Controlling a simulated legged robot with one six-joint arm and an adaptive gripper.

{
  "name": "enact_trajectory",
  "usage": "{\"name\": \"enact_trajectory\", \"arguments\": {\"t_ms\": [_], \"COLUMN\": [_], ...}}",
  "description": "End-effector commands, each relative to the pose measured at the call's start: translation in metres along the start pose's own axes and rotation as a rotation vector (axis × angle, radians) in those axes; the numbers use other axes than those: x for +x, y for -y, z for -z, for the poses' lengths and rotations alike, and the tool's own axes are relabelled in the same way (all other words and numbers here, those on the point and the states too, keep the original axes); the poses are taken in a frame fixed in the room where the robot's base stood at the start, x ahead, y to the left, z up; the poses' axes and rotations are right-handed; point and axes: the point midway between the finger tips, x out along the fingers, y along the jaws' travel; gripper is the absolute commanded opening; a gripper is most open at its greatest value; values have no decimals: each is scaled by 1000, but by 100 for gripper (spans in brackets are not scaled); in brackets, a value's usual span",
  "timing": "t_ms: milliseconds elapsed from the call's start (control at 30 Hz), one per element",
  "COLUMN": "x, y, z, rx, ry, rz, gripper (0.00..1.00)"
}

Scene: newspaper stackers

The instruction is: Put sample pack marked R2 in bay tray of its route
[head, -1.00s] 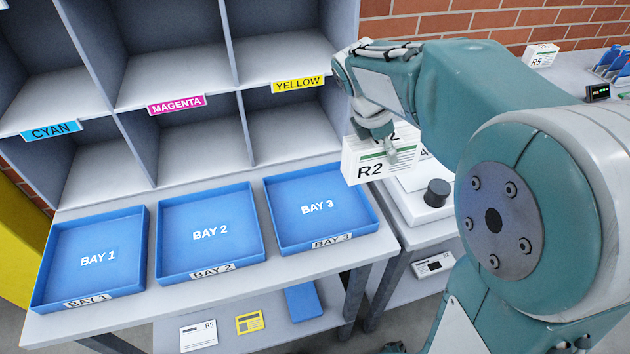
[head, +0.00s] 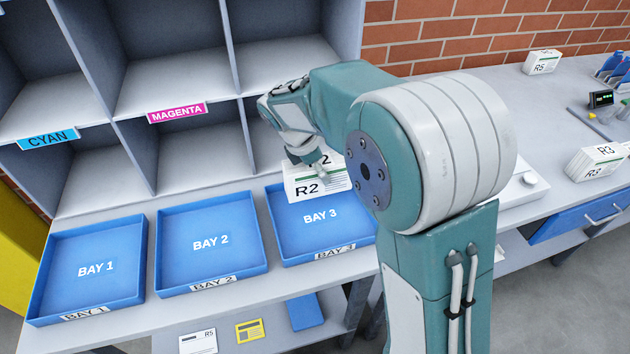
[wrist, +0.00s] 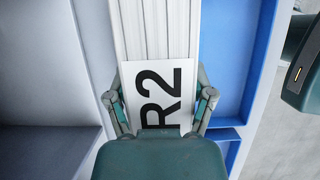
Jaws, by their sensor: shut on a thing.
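The white sample pack marked R2 (head: 312,184) is held in my gripper (head: 308,166), above the back part of the blue BAY 3 tray (head: 322,257). In the wrist view the R2 pack (wrist: 160,85) sits between both fingers of my gripper (wrist: 160,105), with the blue tray wall beside it. The BAY 2 tray (head: 212,283) and BAY 1 tray (head: 88,310) stand to the left, and both look empty. My arm hides the right side of the BAY 3 tray.
Grey pigeonholes with CYAN (head: 48,138) and MAGENTA (head: 177,113) labels rise behind the trays. An R5 pack (head: 541,62) and an R3 pack (head: 597,161) lie on the right bench. A lower shelf holds an R5 sheet (head: 198,341) and a yellow card (head: 250,330).

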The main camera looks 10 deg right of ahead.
Motion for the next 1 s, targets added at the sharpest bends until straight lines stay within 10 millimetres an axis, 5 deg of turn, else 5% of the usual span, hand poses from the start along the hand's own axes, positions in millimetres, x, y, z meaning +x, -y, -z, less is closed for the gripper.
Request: {"name": "enact_trajectory", "arguments": {"t_ms": [433, 767, 800, 833, 1000], "x": [36, 39, 39, 39, 39], "y": [-7, -7, -7, -7, -7], "z": [27, 28, 28, 28, 28], "rx": [1, 1, 1, 1, 1], "ry": [0, 0, 0, 0, 0], "rz": [0, -2, -1, -1, -1], "gripper": [9, 9, 83, 96, 100]}}
